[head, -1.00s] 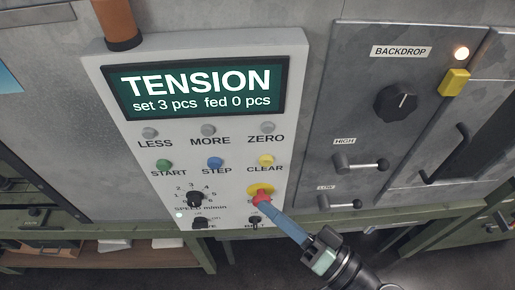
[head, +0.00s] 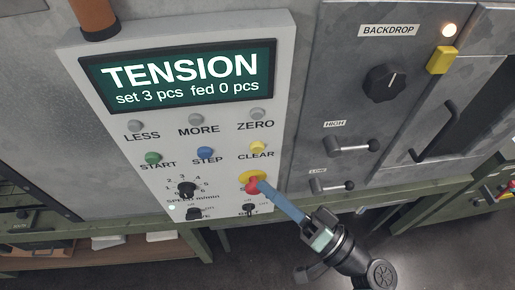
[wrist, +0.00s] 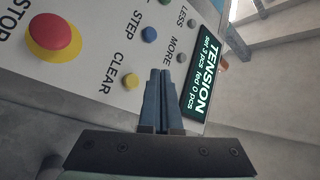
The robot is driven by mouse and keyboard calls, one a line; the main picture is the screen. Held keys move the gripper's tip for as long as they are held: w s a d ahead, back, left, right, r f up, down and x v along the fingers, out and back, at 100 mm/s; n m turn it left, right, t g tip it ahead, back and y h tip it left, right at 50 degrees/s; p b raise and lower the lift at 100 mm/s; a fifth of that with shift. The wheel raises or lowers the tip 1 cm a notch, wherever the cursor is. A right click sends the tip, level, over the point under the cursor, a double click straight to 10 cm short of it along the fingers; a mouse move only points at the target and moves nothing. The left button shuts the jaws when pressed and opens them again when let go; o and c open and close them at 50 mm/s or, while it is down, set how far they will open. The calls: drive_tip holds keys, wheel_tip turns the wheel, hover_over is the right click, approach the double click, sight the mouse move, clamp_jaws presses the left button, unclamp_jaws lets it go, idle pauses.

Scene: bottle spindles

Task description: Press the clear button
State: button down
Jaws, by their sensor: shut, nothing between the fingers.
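The clear button (head: 258,147) is a small yellow knob above the word CLEAR on the pale control panel (head: 150,137). It also shows in the wrist view (wrist: 131,81), to the left of my fingers. My gripper (head: 263,187) is shut and empty, with its blue fingers together. In the head view its tips lie below the clear button and overlap the red stop button. In the wrist view my gripper (wrist: 160,73) appears in front of the panel between the clear button and the screen. I cannot tell its exact gap to the panel.
The red stop button (wrist: 49,33) on a yellow base is close below the clear button. Blue step (head: 206,153), green start (head: 153,159) and grey zero (head: 257,114) buttons are nearby. The TENSION screen (head: 180,76) reads set 3, fed 0. Levers stand at right.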

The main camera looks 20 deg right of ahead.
sight(257, 148)
drive_tip(key=shift+w+d+b, duration=0.25)
drive_tip(key=shift+w+b, duration=0.05)
drive_tip(key=shift+w, duration=0.55)
drive_tip(key=shift+w+d+b, duration=0.25)
drive_tip(key=shift+w+b, duration=0.05)
drive_tip(key=shift+w, duration=0.55)
drive_tip(key=shift+w+d+b, duration=0.25)
drive_tip(key=shift+w+b, duration=0.05)
drive_tip(key=shift+w, duration=0.55)
drive_tip(key=shift+w, duration=0.1)
drive_tip(key=shift+w+d+b, duration=0.15)
drive_tip(key=shift+w+b, duration=0.15)
drive_tip(key=shift+b, duration=0.1)
drive_tip(key=shift+w+d+b, duration=0.1)
drive_tip(key=shift+w+b, duration=0.3)
drive_tip(key=shift+w, duration=0.1)
idle(0.5)
drive_tip(key=shift+s, duration=0.2)
drive_tip(key=shift+s+a, duration=0.25)
drive_tip(key=shift+s, duration=0.5)
